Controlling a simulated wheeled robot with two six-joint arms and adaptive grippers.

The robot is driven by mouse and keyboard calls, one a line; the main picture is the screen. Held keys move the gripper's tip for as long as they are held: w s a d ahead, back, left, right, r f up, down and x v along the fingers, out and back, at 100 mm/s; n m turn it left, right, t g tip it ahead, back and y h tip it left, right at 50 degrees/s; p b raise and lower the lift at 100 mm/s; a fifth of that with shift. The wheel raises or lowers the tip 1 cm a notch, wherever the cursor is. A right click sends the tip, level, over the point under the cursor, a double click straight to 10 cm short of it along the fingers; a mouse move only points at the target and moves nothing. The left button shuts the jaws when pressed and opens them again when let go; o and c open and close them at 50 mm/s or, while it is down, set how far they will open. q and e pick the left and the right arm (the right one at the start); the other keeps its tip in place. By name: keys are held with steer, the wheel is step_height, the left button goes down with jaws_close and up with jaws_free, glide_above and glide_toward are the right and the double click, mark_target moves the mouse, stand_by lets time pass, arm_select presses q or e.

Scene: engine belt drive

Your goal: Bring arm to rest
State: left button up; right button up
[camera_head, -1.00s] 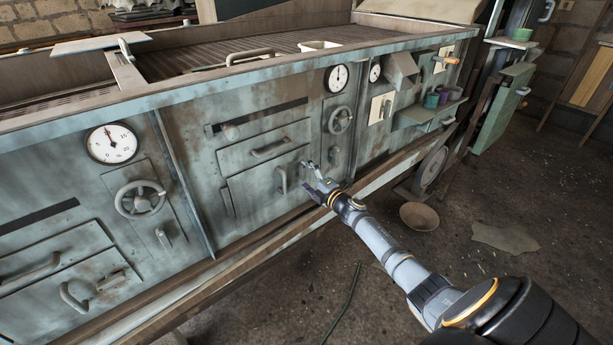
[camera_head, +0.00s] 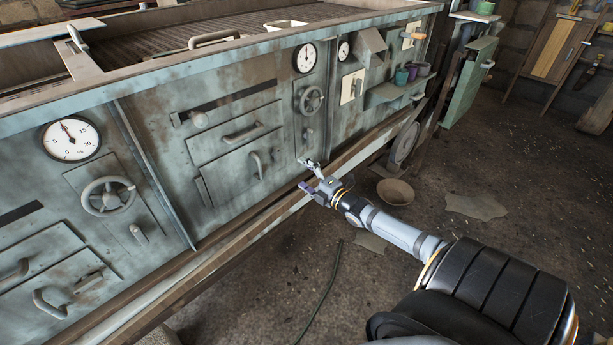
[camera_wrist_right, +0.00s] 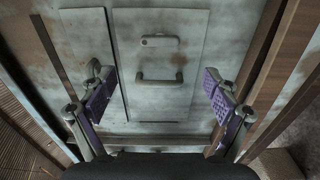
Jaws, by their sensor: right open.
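My right arm reaches in from the lower right of the head view. Its gripper (camera_head: 309,177) is in front of the lower edge of the grey metal machine (camera_head: 228,215), and it appears apart from the panel. The gripper is open and empty. In the right wrist view its two purple-padded fingers (camera_wrist_right: 160,102) stand wide apart. Between them a drawer handle (camera_wrist_right: 160,82) shows on the machine's panel, with nothing gripped. My left gripper is not in view.
The machine front carries dials (camera_head: 71,139), handwheels (camera_head: 108,197) and several protruding handles (camera_head: 241,132). A wooden rail (camera_head: 240,240) runs along its lower edge. A shelf with small cups (camera_head: 402,77) sits at the right. A bowl (camera_head: 395,192) lies on the mostly clear floor.

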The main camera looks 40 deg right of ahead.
steer(key=shift+s+d, duration=0.1)
steer(key=shift+s, duration=0.5)
